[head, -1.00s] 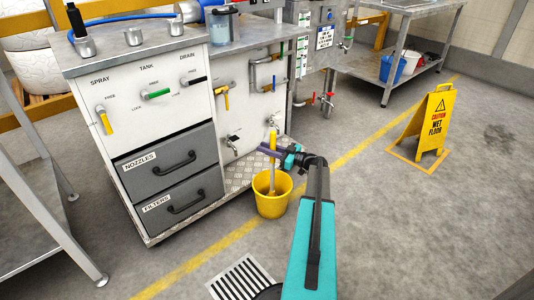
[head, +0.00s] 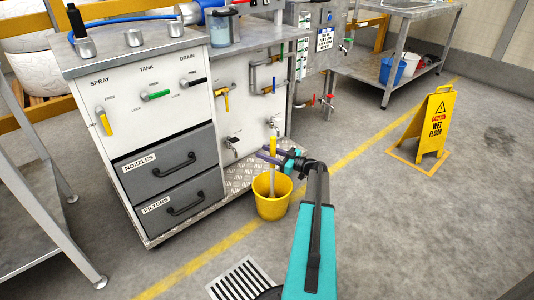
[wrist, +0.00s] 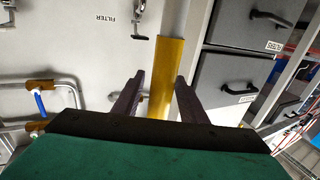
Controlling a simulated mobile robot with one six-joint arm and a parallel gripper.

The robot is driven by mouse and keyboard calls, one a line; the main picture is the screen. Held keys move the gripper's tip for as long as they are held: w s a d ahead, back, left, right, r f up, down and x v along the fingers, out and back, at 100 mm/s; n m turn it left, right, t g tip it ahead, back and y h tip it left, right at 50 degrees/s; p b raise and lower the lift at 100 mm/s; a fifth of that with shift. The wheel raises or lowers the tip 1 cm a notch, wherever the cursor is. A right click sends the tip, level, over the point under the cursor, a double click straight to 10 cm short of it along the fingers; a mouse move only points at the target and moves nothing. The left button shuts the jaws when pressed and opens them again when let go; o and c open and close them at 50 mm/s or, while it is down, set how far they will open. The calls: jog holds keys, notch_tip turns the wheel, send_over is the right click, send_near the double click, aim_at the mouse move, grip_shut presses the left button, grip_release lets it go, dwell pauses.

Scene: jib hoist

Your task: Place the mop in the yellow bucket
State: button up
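The mop stands nearly upright in the yellow bucket (head: 272,207). Its handle has a yellow upper part (head: 273,148) and a pale shaft below. The mop head is hidden inside the bucket. My gripper (head: 268,157) is at the upper part of the handle, above the bucket. In the wrist view my gripper (wrist: 160,80) has its two dark purple fingers apart. The yellow handle part (wrist: 168,80) shows between and beyond them, close to the right finger, with a gap to the left one.
A white cabinet (head: 240,95) with drawers, valves and taps stands just behind the bucket. A floor drain (head: 243,280) lies in front. A yellow wet floor sign (head: 433,125) stands at the right. A metal table (head: 410,20) is behind it. The floor between is clear.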

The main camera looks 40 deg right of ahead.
jog(key=p+v, duration=0.3)
jog(key=v, duration=0.9)
jog(key=shift+r, duration=0.1)
dwell(0.8)
